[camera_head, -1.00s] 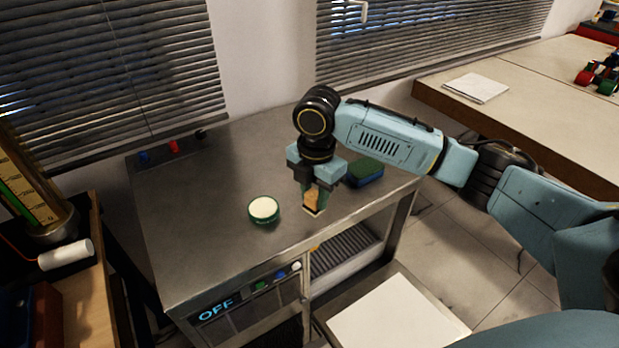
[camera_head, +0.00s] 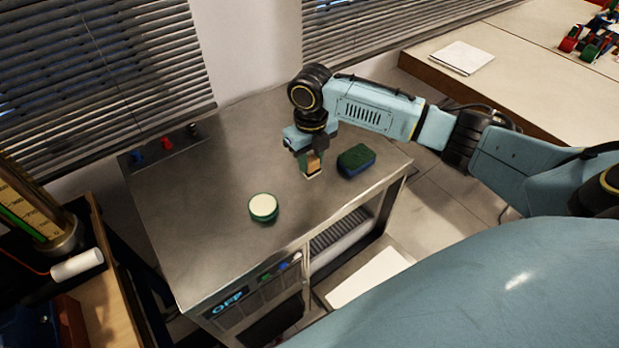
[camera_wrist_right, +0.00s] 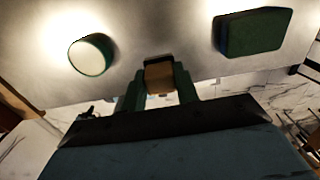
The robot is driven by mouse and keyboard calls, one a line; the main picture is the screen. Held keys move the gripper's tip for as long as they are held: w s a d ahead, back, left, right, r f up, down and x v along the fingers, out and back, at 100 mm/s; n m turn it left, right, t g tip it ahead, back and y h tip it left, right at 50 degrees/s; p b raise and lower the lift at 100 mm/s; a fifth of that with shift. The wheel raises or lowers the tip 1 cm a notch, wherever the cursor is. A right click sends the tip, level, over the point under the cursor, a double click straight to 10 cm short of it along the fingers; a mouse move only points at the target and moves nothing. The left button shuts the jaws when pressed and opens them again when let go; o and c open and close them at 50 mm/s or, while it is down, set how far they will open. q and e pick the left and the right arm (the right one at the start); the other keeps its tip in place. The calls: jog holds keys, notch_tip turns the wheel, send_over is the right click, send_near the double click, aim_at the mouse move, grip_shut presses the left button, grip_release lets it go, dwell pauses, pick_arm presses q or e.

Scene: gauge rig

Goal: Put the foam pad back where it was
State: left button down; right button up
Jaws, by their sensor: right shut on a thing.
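My right gripper (camera_head: 311,165) is shut on a small tan block (camera_head: 314,165) with a pale lower edge, perhaps the foam pad. In the right wrist view the block (camera_wrist_right: 160,77) sits between the green fingers (camera_wrist_right: 158,88), with a dark band along its far edge. It is over the metal bench top; I cannot tell whether it touches. A green-topped blue pad (camera_head: 356,160) lies just right of it, apart. A round green tin with a white top (camera_head: 263,207) stands to its left, nearer the front. My left gripper is not in view.
The metal bench (camera_head: 210,220) has clear room at left and back. Colored knobs (camera_head: 167,144) line its back left corner. An "OFF" display (camera_head: 228,302) is on its front. A gauge (camera_head: 35,215) stands at left. A wooden table (camera_head: 530,70) stands at right.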

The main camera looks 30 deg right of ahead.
aim_at(311, 158)
jog(key=shift+f, duration=3.3)
jog(key=shift+f+b, duration=0.2)
jog(key=shift+b, duration=0.1)
jog(key=o, duration=0.9)
notch_tip(311, 158, up, 12)
jog(key=shift+r+p, duration=0.25)
jog(key=shift+p, duration=0.3)
